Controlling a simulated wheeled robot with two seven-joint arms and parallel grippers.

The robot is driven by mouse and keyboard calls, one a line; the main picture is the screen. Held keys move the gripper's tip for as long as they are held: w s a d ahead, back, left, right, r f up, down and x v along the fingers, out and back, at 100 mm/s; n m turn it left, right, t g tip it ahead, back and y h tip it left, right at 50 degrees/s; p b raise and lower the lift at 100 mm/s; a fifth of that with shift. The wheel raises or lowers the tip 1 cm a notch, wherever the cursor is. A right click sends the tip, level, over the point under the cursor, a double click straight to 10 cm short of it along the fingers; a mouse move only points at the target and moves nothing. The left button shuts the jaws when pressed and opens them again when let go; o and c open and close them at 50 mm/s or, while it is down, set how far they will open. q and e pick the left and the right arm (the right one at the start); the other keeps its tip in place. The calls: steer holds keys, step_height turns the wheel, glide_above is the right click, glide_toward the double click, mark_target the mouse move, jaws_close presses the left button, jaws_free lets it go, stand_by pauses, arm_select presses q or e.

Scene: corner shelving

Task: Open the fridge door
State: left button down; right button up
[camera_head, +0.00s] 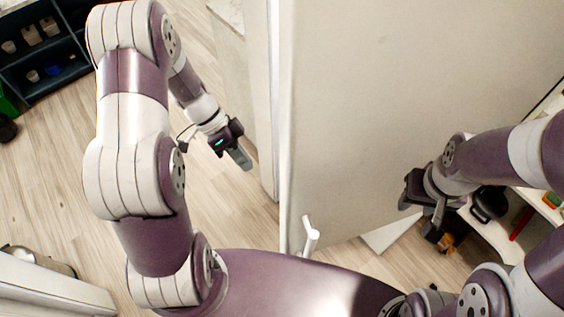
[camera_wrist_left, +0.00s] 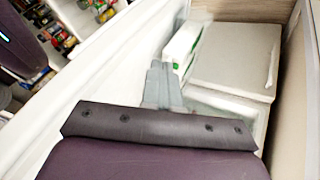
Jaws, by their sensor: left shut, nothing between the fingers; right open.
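The large pale panel (camera_head: 400,110) in the middle of the head view appears to be the fridge door. A white handle (camera_head: 311,236) projects near its lower left corner. My left gripper (camera_head: 241,158) is shut and empty, left of the panel's white edge and apart from the handle. Its closed fingers (camera_wrist_left: 162,85) show in the left wrist view, pointing towards a pale box-like compartment (camera_wrist_left: 235,60) with a white and green item (camera_wrist_left: 184,45) beside it. My right gripper (camera_head: 420,208) is open and empty, in front of the panel's right part. How far the door stands open is unclear.
A dark shelf unit (camera_head: 45,62) with small items stands at the upper left. White shelving (camera_head: 500,235) with a dark pot (camera_head: 488,204) lies at the right, close to my right arm. A pale cabinet (camera_head: 50,285) is at the lower left.

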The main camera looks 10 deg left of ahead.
step_height(320, 180, down, 4)
steer(key=d+f+b, duration=0.1)
steer(key=b, duration=0.4)
arm_select(q)
steer(key=s+d+f+p, duration=0.4)
steer(key=s+d+f, duration=0.1)
steer(key=d+f, duration=0.2)
steer(key=shift+s+d+f+p, duration=0.3)
steer(key=shift+s+d+p, duration=0.05)
steer(key=shift+d, duration=0.3)
arm_select(e)
steer(key=r, duration=0.5)
steer(key=shift+s+a+r, duration=0.1)
steer(key=shift+s+a, duration=0.1)
steer(key=shift+s, duration=0.05)
